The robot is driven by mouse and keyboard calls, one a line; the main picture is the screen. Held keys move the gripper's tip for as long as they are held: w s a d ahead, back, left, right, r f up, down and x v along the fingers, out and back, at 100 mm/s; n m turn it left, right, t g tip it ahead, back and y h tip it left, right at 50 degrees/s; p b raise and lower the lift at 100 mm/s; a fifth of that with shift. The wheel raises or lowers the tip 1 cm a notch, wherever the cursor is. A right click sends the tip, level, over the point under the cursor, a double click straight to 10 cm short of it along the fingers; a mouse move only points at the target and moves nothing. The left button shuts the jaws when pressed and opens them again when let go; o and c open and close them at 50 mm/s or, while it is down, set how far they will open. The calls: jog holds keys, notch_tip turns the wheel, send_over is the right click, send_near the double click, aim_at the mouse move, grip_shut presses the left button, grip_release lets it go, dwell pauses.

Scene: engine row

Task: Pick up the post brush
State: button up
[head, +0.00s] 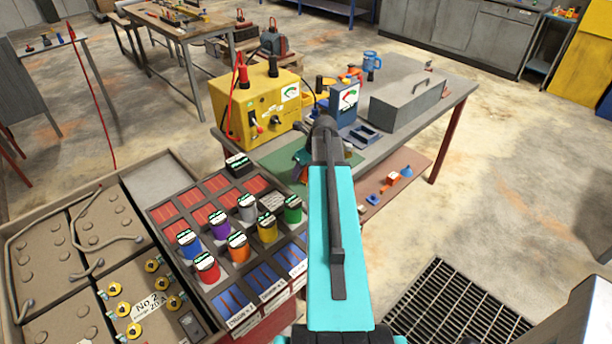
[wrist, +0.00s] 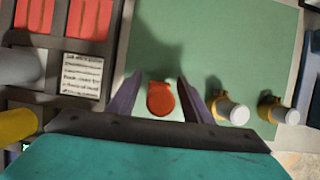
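A green mat (wrist: 240,45) fills much of the wrist view, and part of it (head: 345,158) shows on the bench in the head view. A rounded red-orange piece (wrist: 160,99) is on it. Two pieces with pale round ends and yellow-brown bodies, one nearer (wrist: 230,112) and one farther right (wrist: 278,112), lie to its right. I cannot tell for sure which is the post brush. My gripper (wrist: 158,90) is open, its purple fingers on either side of the red-orange piece, with a narrow gap showing at each side. In the head view my arm hides most of this spot.
A yellow tester (head: 255,108) stands behind the mat, and a grey toolbox (head: 405,95) stands at the right of the bench. Left is a compartment tray with several coloured cans, including a green one (head: 292,208). A floor grate (head: 460,300) is at lower right.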

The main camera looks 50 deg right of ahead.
jog(key=c, duration=0.9)
jog(key=shift+r, duration=0.2)
jog(key=shift+r+b, duration=1.35)
jog(key=shift+r, duration=3.45)
